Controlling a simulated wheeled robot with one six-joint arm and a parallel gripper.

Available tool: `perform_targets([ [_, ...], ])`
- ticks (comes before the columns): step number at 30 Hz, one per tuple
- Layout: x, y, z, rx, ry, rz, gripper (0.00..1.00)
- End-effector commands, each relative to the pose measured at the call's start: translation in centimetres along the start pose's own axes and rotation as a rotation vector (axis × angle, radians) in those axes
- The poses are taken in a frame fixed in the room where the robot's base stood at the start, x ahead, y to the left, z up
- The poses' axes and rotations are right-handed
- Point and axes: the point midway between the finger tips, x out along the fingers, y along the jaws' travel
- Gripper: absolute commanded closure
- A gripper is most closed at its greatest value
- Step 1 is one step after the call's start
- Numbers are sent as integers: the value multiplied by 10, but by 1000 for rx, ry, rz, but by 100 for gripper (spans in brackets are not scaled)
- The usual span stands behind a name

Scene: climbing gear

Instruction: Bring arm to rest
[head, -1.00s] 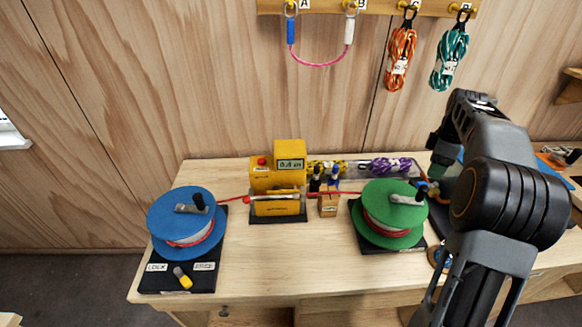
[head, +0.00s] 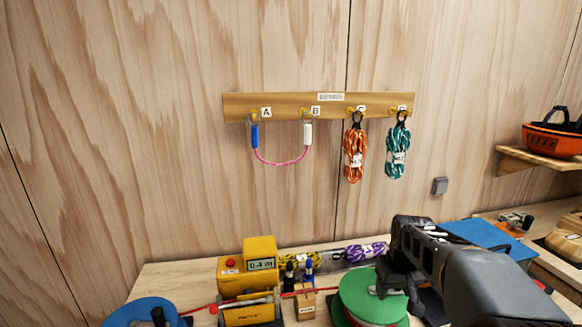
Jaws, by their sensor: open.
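My arm reaches in from the lower right in the head view. My gripper (head: 399,293) points down over the right side of the green reel (head: 362,296) and hides part of it. Its jaws look open, with nothing seen between them; whether they touch the reel, I cannot tell. The blue reel (head: 137,312) is at the lower left, cut by the frame edge. A red line runs from it towards the yellow meter (head: 231,271), which reads 0.4 m, and on to the green reel.
A wall rail (head: 285,101) holds a pink sling (head: 280,163), an orange rope (head: 355,154) and a teal rope (head: 397,152). A purple rope bundle (head: 364,252) lies behind the green reel. An orange helmet (head: 553,138) sits on the right shelf.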

Motion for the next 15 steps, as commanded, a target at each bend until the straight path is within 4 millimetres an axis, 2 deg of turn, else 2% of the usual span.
perform_targets([
  [1, -5, -15, 22, 51, 29, 3, 42],
  [3, -8, -32, 48, 115, 67, 3, 42],
  [7, -11, -56, 91, 163, 129, -4, 42],
  [12, -16, -75, 125, 120, 194, -11, 42],
  [15, -22, -81, 133, 99, 232, -14, 42],
])
